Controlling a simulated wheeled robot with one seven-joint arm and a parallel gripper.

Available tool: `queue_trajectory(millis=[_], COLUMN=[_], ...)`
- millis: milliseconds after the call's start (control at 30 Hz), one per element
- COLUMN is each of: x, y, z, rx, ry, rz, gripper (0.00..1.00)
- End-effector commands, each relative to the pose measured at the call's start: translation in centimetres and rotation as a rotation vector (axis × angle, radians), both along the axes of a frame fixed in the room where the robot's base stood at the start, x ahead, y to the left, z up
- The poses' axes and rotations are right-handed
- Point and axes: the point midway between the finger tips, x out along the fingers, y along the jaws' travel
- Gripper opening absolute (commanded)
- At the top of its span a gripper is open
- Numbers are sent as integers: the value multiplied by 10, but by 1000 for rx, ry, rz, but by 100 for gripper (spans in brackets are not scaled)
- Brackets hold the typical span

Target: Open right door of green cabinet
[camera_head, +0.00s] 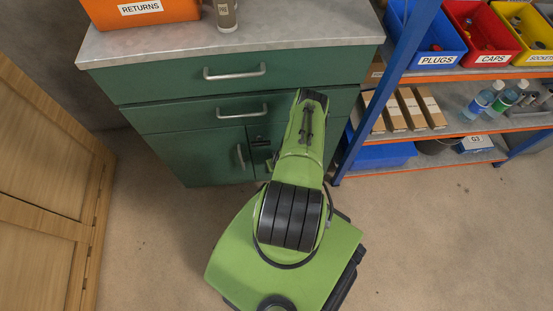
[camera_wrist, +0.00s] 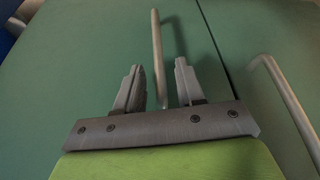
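The green cabinet (camera_head: 165,75) stands in front of me, with two drawers above two doors. In the head view my arm hides most of the right door and its handle. In the wrist view the picture is turned, and the right door (camera_wrist: 90,50) is on the left. Its grey bar handle (camera_wrist: 157,50) shows between the two fingers of my gripper (camera_wrist: 159,64). The gripper is open, with gaps on both sides of the bar; how deep the bar sits is unclear. The left door's handle (camera_wrist: 285,95) is at the right. Both doors look shut.
A blue shelf rack (camera_head: 385,95) with bins, boxes and bottles stands close to the cabinet's right side. A wooden cabinet (camera_head: 45,200) is at the left. An orange returns bin (camera_head: 140,12) and a cup (camera_head: 227,14) are on the countertop. Floor is clear at the right.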

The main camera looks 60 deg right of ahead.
Motion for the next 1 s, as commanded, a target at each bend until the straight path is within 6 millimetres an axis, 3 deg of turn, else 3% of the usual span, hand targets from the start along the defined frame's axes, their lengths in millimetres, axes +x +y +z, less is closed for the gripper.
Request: queue_trajectory(millis=[100,367,633,1000], x=[4,5,5,4], y=[-3,-4,-4,-3], z=[-13,-13,-13,-13], rx=[0,0,0,0], ry=[-1,0,0,0], rz=[-1,0,0,1], gripper=[38,38,0,0])
